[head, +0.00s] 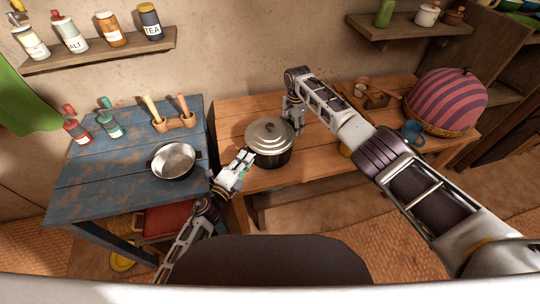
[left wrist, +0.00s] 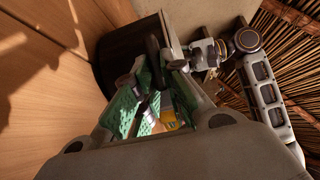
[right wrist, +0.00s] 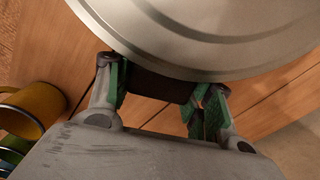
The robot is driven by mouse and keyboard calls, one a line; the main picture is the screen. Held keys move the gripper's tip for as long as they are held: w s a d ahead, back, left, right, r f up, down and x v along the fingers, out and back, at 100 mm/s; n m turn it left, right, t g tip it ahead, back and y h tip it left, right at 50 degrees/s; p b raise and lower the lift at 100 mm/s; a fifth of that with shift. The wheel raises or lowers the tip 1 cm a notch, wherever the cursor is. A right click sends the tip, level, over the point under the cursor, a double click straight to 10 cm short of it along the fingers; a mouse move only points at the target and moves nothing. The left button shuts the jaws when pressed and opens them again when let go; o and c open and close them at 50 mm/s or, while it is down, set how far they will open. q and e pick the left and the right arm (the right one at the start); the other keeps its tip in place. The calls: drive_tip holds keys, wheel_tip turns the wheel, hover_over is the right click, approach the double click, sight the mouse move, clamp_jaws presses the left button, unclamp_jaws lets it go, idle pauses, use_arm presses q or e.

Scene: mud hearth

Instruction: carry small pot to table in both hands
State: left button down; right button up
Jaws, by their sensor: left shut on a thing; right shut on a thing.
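The small pot (head: 269,156) is dark with a silvery stepped lid and a dark knob. In the head view it is at the left end of the wooden table, upright; I cannot tell whether it touches the tabletop. My left gripper (head: 246,160) is at its near left side, shut on its handle; the left wrist view shows the pot's dark wall (left wrist: 124,45) close beyond the fingers (left wrist: 150,100). My right gripper (head: 297,122) is at its far right side. In the right wrist view its green-padded fingers (right wrist: 160,90) close around a dark handle below the lid (right wrist: 215,30).
The wooden table (head: 240,112) also holds a blue mug (head: 411,132) and a striped domed basket (head: 447,98). A yellow cup (right wrist: 32,108) is near my right gripper. The blue table (head: 105,180) at left bears a steel pan (head: 174,160), bottles and wooden-handled tools.

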use_arm(q)
drive_tip(key=shift+f+b, duration=0.4)
drive_tip(key=shift+f, duration=0.05)
use_arm(e)
drive_tip(key=shift+f, duration=0.4)
use_arm(q)
drive_tip(key=c, duration=1.9)
unclamp_jaws()
use_arm(e)
drive_tip(key=o, duration=1)
use_arm(q)
drive_tip(key=o, duration=0.4)
use_arm(e)
drive_tip(key=o, duration=0.4)
drive_tip(key=shift+c, duration=0.2)
use_arm(q)
drive_tip(key=shift+s, duration=0.1)
drive_tip(key=v, duration=1.2)
use_arm(e)
drive_tip(key=shift+r, duration=0.15)
drive_tip(key=shift+r, duration=5.85)
